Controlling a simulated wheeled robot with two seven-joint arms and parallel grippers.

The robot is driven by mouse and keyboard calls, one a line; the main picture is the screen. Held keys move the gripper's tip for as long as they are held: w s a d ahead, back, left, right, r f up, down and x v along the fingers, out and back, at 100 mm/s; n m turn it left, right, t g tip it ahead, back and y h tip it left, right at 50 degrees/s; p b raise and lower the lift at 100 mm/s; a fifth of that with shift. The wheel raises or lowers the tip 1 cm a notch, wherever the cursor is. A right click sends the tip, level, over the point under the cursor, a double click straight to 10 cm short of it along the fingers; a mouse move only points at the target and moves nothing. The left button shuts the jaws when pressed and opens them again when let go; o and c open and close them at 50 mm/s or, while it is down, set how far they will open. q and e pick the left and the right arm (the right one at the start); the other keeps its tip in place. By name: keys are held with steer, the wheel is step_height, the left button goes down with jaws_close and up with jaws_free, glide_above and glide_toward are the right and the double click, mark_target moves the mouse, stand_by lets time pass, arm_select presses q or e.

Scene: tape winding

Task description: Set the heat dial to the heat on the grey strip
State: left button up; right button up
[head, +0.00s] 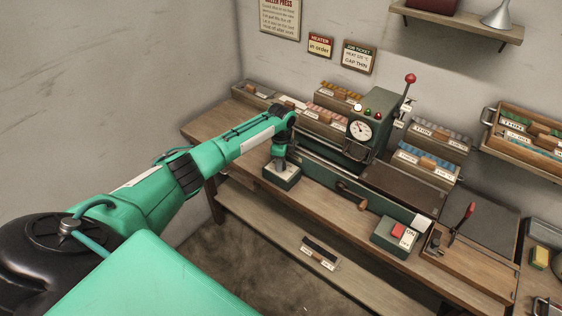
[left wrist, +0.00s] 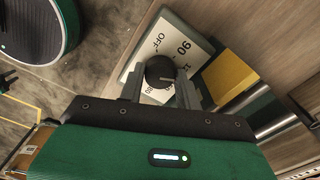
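The heat dial is a black knob (left wrist: 160,72) on a pale plate (left wrist: 183,42) marked OFF, 90 and other figures partly hidden. A light pointer line shows on the knob, but which figure it indicates is unclear. The dial's dark green box (head: 283,177) stands at the bench's left front. My left gripper (head: 280,161) points down over this box. In the left wrist view the left gripper (left wrist: 160,80) has its fingers apart, one on each side of the knob, with small gaps visible. A job ticket (head: 358,57) on the wall shows a heat line, its figure too small to read. My right gripper is out of view.
The green press with a round gauge (head: 359,130) and a red-knobbed lever (head: 410,79) stands right of the dial box. A red switch box (head: 396,236) sits at the bench front. Label racks (head: 325,124) line the back. A yellow block (left wrist: 230,72) lies beside the plate.

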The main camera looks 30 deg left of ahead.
arm_select(q)
steer(key=o, duration=0.4)
steer(key=shift+r, duration=0.1)
step_height(320, 180, up, 14)
steer(key=b, duration=0.3)
stand_by(0.4)
